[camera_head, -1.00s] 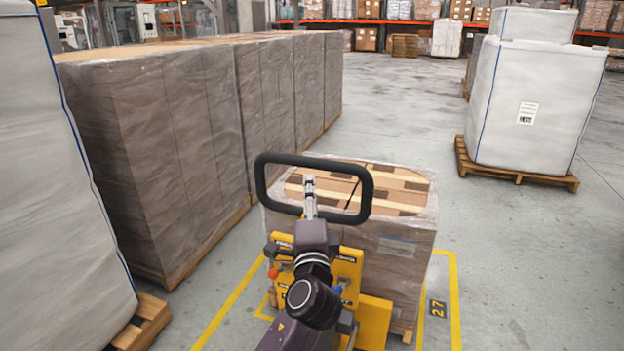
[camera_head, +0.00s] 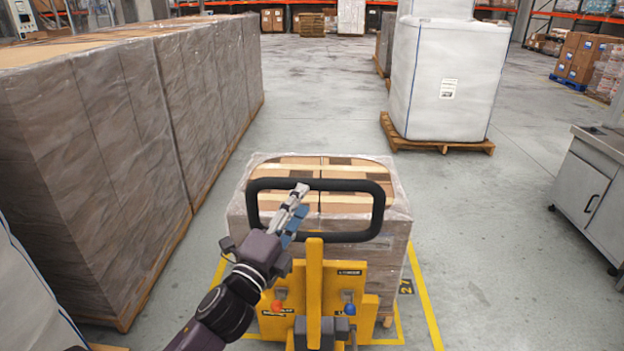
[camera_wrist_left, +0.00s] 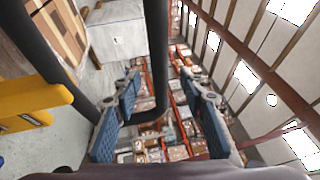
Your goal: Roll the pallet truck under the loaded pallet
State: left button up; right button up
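The yellow pallet truck (camera_head: 315,294) stands directly in front of me, with its black loop handle (camera_head: 378,215) raised. The loaded pallet, a wrapped stack of cartons (camera_head: 400,205), is just beyond it. The truck hides most of the pallet base and its own forks, so I cannot tell how far they reach under. My left gripper (camera_head: 296,197) is at the handle loop, left of its middle. In the left wrist view, its blue-padded fingers (camera_wrist_left: 165,105) are spread, with the black handle (camera_wrist_left: 157,60) passing between them without a visible grip. My right gripper is out of view.
Yellow floor lines (camera_head: 424,300) frame the load. A long row of wrapped stacks (camera_head: 130,150) stands left, a white bulk bag (camera_head: 450,85) on a pallet back right, and a grey cabinet (camera_head: 590,185) at right. The floor between is open.

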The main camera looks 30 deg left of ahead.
aim_at(312, 186)
pick_arm(q)
jog(key=x, duration=0.2)
jog(key=p+x, duration=0.1)
jog(key=x, duration=0.1)
jog(key=shift+d+r, duration=0.15)
jog(key=shift+d, duration=0.1)
jog(key=x, duration=0.1)
jog(key=p+x, duration=0.1)
jog(key=shift+w+a, duration=0.25)
jog(key=shift+a, duration=0.1)
jog(key=shift+w+d, duration=0.1)
jog(key=shift+w, duration=0.25)
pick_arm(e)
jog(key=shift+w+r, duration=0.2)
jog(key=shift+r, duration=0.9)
pick_arm(q)
jog(key=shift+c, duration=0.2)
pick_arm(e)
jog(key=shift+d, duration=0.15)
pick_arm(q)
grip_shut()
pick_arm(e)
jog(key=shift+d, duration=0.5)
